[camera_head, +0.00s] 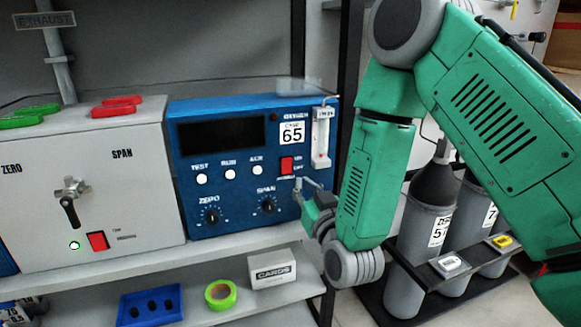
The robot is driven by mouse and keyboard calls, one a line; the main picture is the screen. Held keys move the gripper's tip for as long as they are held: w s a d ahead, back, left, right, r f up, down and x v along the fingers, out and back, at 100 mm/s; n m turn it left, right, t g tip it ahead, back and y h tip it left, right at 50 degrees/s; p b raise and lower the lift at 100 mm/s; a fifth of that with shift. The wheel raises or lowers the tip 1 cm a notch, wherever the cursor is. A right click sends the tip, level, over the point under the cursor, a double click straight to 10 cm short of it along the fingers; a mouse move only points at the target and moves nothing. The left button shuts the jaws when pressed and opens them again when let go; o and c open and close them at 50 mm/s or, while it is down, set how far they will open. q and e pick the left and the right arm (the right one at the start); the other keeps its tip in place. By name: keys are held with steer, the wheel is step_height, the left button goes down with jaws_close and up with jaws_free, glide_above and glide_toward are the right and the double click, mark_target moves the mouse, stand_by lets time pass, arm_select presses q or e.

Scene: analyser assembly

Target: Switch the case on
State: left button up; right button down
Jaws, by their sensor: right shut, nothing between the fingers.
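The blue case (225,225), with a "65" label, stands on the shelf. Its display (221,136) is dark. Its red rocker switch (287,165) is on the right of the front panel; which way it is tipped is too small to tell. My right gripper (298,184) is shut and empty. Its tips are just below and slightly right of the red switch, near the panel; I cannot tell whether they touch it. My left gripper is not in view.
A grey box (90,190) stands left of the blue case, with a lit green lamp (74,245) and a red switch (97,240). A flow tube (322,135) is mounted at the case's right edge. Grey cylinders (424,230) stand at the right. Tape (220,294) lies below.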

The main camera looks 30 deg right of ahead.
mark_target(287, 161)
steer(key=x, duration=0.7)
steer(key=shift+w+a+r, duration=0.1)
steer(key=shift+a, duration=0.15)
steer(key=shift+w+d, duration=0.25)
steer(key=shift+w, duration=0.15)
steer(key=shift+w+r, duration=0.15)
steer(key=shift+w, duration=0.05)
steer(key=shift+a, duration=0.1)
